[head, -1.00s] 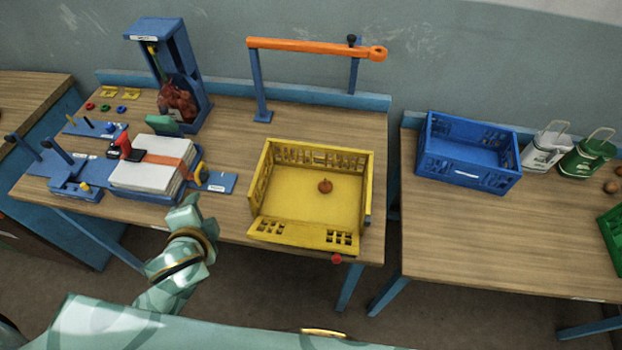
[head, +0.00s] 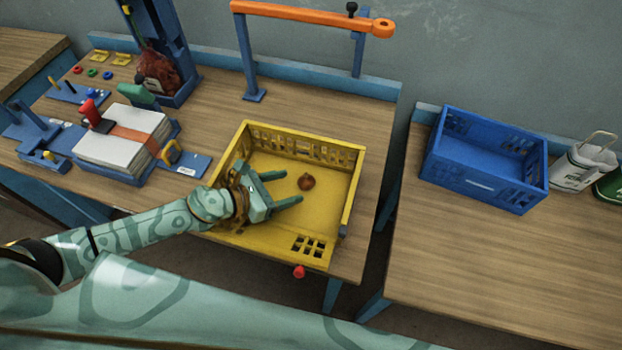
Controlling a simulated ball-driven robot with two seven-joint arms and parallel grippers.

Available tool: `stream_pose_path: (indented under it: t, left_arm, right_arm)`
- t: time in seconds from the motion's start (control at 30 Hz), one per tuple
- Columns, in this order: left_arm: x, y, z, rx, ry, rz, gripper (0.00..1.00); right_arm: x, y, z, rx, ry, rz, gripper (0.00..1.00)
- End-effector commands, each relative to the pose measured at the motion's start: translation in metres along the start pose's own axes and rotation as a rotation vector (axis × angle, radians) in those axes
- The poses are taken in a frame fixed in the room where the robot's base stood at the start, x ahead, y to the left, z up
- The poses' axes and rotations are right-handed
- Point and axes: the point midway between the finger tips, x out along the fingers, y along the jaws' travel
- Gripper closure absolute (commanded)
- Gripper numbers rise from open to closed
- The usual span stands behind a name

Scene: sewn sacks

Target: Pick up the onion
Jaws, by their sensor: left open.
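A small brown-orange onion (head: 306,181) lies on the floor of the yellow crate (head: 347,205), a little right of its middle. The crate's front wall is folded down toward the table's front edge. My left gripper (head: 287,189) reaches in from the left over the crate. Its two fingers are apart and point right toward the onion. Nothing is between the fingers, and the onion shows just beyond their tips. I cannot tell how high the fingers are above the crate floor. My right gripper is not in view.
An orange bar on blue posts (head: 310,16) stands behind the crate. A stack of white sacks (head: 122,140) lies left of it, near a blue stand with a red net sack (head: 157,70). A blue crate (head: 484,160) sits on the right table, across a gap.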

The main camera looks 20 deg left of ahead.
Motion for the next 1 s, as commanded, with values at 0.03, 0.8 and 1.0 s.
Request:
stream_pose_path:
  t: [0.03, 0.8, 1.0]
  left_arm:
    - [0.007, 0.0, 0.003, -0.001, -0.004, 0.0, 0.38]
    - [0.055, -0.001, 0.006, -0.007, -0.004, 0.002, 0.85]
    - [0.055, -0.001, 0.006, -0.007, -0.004, 0.002, 0.85]
  right_arm:
    - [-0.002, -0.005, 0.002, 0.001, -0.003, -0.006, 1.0]
    - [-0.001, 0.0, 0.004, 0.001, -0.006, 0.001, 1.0]
    - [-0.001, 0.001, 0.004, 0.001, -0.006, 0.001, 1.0]
